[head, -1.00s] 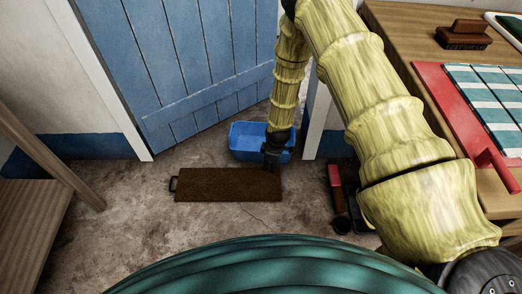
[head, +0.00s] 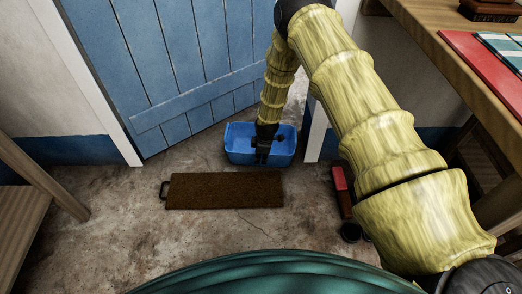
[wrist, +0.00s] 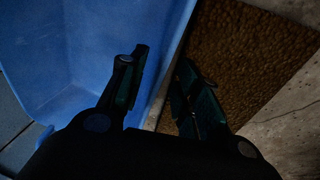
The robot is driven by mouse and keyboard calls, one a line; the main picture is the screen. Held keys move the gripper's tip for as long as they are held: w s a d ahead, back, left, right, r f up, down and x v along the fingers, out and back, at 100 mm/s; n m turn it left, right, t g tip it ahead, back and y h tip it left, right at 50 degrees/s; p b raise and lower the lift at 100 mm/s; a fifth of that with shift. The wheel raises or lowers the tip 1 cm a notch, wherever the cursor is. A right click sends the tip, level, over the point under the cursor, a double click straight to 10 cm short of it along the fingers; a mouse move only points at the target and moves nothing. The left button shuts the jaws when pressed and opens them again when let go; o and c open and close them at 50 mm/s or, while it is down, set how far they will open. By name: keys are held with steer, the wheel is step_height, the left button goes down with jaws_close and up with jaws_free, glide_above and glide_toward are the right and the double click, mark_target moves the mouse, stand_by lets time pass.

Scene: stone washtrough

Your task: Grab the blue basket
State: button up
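The blue basket (head: 238,152) stands on the floor at the foot of the blue door in the head view. It fills the left of the wrist view (wrist: 85,45), where its inside and one rim show. My gripper (head: 262,158) points down at the basket's near side. In the wrist view my gripper (wrist: 163,68) has its two fingers apart. The basket's wall runs between them, with the left finger over the inside and the right finger outside. Gaps show beside the wall, and I see no firm contact.
A brown mat (head: 225,191) with a dark handle lies just in front of the basket. The blue door (head: 175,60) is behind it, and a white door post (head: 317,130) stands to the right. A red object (head: 341,190) lies on the floor. A wooden table (head: 450,45) is at right.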

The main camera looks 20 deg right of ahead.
mark_target(259, 165)
steer(key=shift+w+a+f+b, duration=0.1)
steer(key=shift+w+f+b, duration=0.1)
steer(key=shift+f+b, duration=0.65)
steer(key=shift+w+a+f+b, duration=0.1)
steer(key=shift+w+f+b, duration=0.3)
steer(key=shift+f, duration=0.75)
steer(key=shift+w+a+f+b, duration=0.1)
steer(key=shift+f+b, duration=0.65)
steer(key=shift+f, duration=0.25)
steer(key=shift+s, duration=0.1)
jaws_close()
